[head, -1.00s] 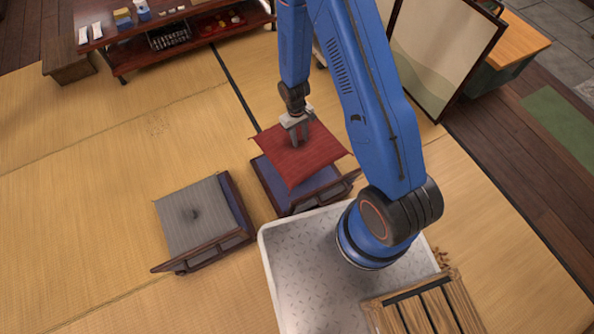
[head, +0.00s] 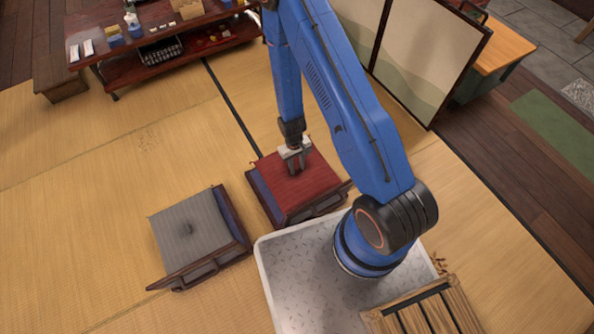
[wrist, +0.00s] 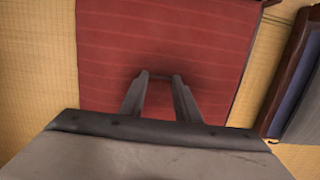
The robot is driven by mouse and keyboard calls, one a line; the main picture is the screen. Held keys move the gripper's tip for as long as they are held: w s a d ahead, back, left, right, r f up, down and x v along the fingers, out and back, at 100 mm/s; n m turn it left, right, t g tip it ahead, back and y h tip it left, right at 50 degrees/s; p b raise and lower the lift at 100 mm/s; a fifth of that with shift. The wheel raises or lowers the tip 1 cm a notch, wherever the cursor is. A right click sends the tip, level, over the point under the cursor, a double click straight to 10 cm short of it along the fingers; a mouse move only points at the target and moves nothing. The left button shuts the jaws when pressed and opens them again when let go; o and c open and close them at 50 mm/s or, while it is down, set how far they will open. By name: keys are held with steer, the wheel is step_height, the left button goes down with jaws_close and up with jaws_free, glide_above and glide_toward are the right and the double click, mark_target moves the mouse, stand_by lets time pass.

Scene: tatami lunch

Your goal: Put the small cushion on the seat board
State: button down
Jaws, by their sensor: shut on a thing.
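The small red cushion (head: 297,187) lies over the seat board of a low dark-wood seat in the head view. A strip of the seat's blue surface (head: 258,192) shows along the cushion's left side, and its dark backrest (head: 325,203) stands at the near right. My gripper (head: 297,169) points down at the middle of the cushion and is shut on its fabric. Whether the cushion's underside rests fully on the board is hidden.
A second low seat with a grey cushion (head: 188,232) stands to the left. A dark low table (head: 160,35) with small items is at the back left. A folding screen (head: 428,55) stands at the right. Open tatami (head: 90,200) lies at the left.

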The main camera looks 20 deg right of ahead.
mark_target(297, 172)
steer(key=shift+f, duration=1.65)
steer(key=c, duration=1.3)
jaws_free()
steer(key=shift+f, duration=0.15)
steer(key=shift+c, duration=0.2)
